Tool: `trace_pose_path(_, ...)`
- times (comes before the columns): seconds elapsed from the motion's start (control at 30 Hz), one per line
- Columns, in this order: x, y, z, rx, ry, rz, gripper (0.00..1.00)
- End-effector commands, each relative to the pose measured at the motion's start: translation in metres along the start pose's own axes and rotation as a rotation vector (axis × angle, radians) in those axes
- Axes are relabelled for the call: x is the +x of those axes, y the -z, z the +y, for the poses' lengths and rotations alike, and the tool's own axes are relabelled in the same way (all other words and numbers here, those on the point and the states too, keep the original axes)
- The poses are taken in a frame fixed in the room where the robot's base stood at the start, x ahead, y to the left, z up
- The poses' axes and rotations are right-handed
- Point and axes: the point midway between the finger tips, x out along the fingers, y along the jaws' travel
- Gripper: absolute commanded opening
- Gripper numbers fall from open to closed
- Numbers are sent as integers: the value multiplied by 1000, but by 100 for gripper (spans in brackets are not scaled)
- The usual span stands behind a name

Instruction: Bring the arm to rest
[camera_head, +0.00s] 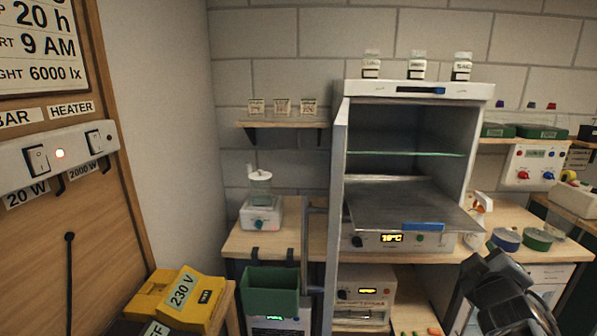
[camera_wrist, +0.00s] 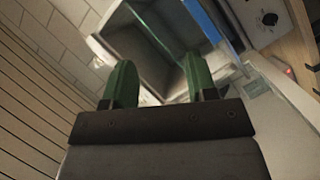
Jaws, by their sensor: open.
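My gripper (camera_wrist: 160,82) shows in the wrist view as two green fingers standing apart, with nothing between them. Beyond the fingers is a blurred grey open box-like space, tilted in the picture; it looks like the inside of the cabinet. In the head view my dark arm (camera_head: 507,292) is at the lower right, in front of the bench and to the right of the open cabinet (camera_head: 353,240). The fingertips cannot be made out there.
The cabinet's door (camera_head: 338,165) stands open and a grey shelf (camera_head: 410,203) sticks out at the front. Tape rolls (camera_head: 537,239) lie on the bench near my arm. A green bin (camera_head: 271,292) hangs at the left bench, and yellow boxes (camera_head: 190,299) stand at lower left.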

Motion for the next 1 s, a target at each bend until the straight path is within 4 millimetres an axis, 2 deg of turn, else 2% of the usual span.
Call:
trace_pose_path(0.07,3,8,-34,138,91,-90,52)
trace_pose_path(0.17,-6,14,-89,314,259,-253,52)
trace_pose_path(0.2,-15,18,-112,370,337,-319,52)
trace_pose_path(0.3,-46,28,-167,476,533,-487,52)
trace_pose_path(0.4,-84,39,-209,526,712,-639,52)
trace_pose_path(0.5,-120,47,-236,537,853,-758,52)
trace_pose_path(0.57,-138,51,-247,533,918,-813,52)
trace_pose_path(0.6,-145,57,-243,536,935,-824,52)
trace_pose_path(0.63,-146,62,-232,542,924,-805,52)
trace_pose_path(0.7,-147,66,-224,546,917,-783,52)
trace_pose_path(1.0,-148,67,-221,547,910,-765,52)
